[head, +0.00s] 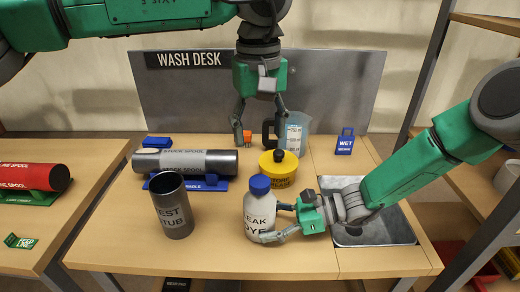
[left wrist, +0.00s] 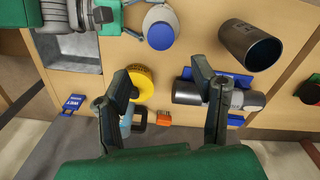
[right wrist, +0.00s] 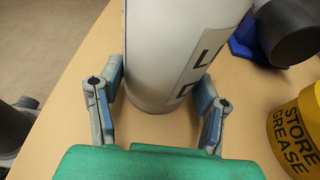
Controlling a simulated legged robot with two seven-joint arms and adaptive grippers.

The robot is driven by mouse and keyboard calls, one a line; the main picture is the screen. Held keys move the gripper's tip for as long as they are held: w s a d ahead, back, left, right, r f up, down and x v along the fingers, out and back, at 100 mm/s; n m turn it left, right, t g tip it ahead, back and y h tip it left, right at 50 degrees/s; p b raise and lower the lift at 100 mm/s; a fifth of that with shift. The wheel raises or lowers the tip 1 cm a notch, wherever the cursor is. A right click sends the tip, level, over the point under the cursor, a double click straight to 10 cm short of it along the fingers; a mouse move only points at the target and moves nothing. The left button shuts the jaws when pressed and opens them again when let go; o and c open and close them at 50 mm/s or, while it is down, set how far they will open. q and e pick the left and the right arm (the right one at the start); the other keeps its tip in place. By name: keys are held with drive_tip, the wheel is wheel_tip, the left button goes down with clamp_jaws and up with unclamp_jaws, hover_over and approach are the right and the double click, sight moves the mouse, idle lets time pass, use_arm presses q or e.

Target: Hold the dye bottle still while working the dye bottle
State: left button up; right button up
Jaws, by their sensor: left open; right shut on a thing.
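The dye bottle (head: 260,211) is white with a blue cap and a black-lettered label, and stands upright near the desk's front edge. My right gripper (head: 276,221) is shut on its body from the right. In the right wrist view the white bottle (right wrist: 180,50) rises between the fingers, its cap out of frame. My left gripper (head: 262,122) is open and empty, pointing down above the back of the desk, behind the bottle. In the left wrist view the blue cap (left wrist: 161,36) shows beyond the open fingers (left wrist: 160,84), apart from them.
A grey test stub (head: 172,207) stands left of the bottle. A yellow grease tub (head: 278,170), a clear jug (head: 297,132) and an orange block (head: 247,137) stand behind the bottle. A sink (head: 375,228) is at right.

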use_arm(q)
wheel_tip(320, 180, up, 6)
drive_tip(key=shift+r, duration=0.2)
use_arm(e)
drive_tip(key=o, duration=1.4)
drive_tip(key=shift+c, duration=0.2)
drive_tip(key=shift+d, duration=0.1)
drive_tip(key=v, duration=1.2)
